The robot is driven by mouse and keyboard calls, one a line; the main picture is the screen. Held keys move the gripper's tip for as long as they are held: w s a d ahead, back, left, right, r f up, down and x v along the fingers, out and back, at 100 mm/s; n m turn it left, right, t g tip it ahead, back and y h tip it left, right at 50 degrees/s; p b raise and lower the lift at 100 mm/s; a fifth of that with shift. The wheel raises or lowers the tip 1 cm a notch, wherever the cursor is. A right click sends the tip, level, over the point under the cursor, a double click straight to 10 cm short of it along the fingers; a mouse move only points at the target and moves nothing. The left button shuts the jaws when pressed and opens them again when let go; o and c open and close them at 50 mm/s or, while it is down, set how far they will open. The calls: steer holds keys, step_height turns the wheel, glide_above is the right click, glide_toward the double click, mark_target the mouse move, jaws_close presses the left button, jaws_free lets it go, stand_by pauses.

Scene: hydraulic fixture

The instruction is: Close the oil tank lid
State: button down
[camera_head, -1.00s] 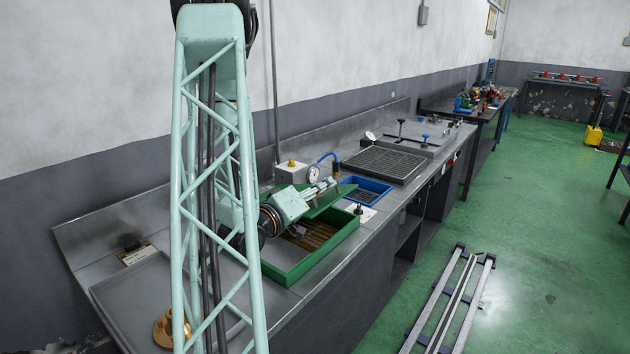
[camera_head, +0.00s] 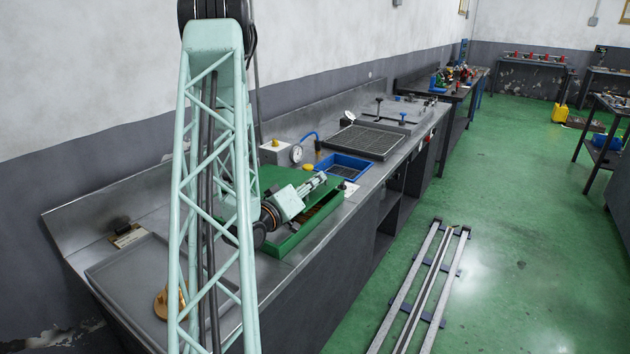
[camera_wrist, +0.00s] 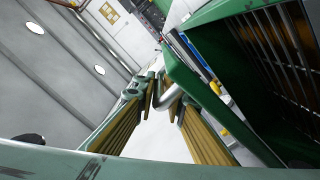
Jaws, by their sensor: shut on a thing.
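The green oil tank (camera_head: 292,246) stands on the steel bench in the head view. Its green lid (camera_head: 272,180) is tilted low over it, with a dark gap still showing along the right side. My gripper (camera_head: 318,181) is above the lid's right part in the head view. In the wrist view my gripper (camera_wrist: 165,92) has its yellow-padded fingers closed around a bent grey handle (camera_wrist: 172,97). A green edge (camera_wrist: 190,82) and a barred brown interior (camera_wrist: 278,45) lie to the right there. My arm hides part of the lid and tank.
A pressure gauge (camera_head: 296,154) and a blue tray (camera_head: 343,167) stand just behind the tank. A dark grate (camera_head: 366,141) lies farther along the bench. A grey tray (camera_head: 130,272) is at the near left. The green floor (camera_head: 500,200) to the right is mostly clear.

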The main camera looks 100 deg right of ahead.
steer(key=shift+s+a+f, duration=0.1)
steer(key=shift+a, duration=0.2)
steer(key=c, duration=2.8)
jaws_free()
steer(key=shift+a, duration=0.1)
steer(key=shift+r, duration=0.2)
steer(key=shift+v, duration=3.7)
steer(key=shift+w, duration=0.3)
